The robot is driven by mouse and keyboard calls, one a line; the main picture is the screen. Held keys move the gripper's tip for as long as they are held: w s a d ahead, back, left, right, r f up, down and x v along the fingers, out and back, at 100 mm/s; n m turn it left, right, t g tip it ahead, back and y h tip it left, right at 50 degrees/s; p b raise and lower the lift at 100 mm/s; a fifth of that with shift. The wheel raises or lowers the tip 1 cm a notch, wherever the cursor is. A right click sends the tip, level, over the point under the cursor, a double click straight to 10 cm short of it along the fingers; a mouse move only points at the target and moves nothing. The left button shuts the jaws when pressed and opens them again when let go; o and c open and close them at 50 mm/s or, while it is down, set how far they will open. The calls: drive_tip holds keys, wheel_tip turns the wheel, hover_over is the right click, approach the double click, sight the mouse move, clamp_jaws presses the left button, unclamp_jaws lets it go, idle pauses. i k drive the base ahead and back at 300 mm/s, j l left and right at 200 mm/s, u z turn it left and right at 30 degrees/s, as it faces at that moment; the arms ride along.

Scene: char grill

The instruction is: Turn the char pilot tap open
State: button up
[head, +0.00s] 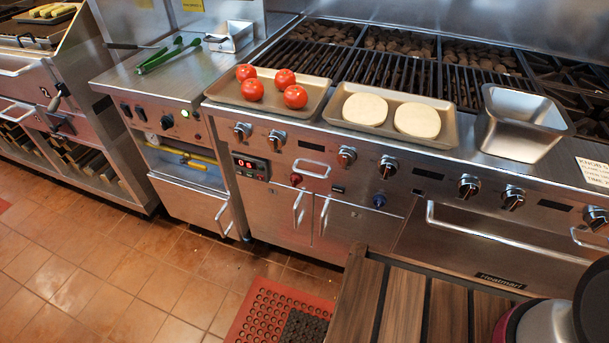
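The char grill (405,78) has dark grates at the back right, with a steel control panel along its front. No part is clearly labelled as the char pilot tap. The panel carries several black and silver knobs, one of them at the left end (242,131). A small red knob (296,179) and a small blue knob (379,201) sit lower down. A yellow pipe (185,154) with small fittings runs in an open recess left of the grill; whether it has a tap is too small to tell. My gripper is not in view.
Trays of several tomatoes (252,90) and two pale rounds (365,109) rest on the grill's front ledge beside a steel pan (524,122). A slatted wooden surface (405,300) stands front right. A red mat (265,310) lies on the tiled floor, which is open at left.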

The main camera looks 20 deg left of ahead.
sight(296, 179)
drive_tip(key=k+j+u, duration=0.1)
drive_tip(key=k+u, duration=0.25)
drive_tip(key=k+j+u, duration=0.1)
drive_tip(key=u, duration=0.3)
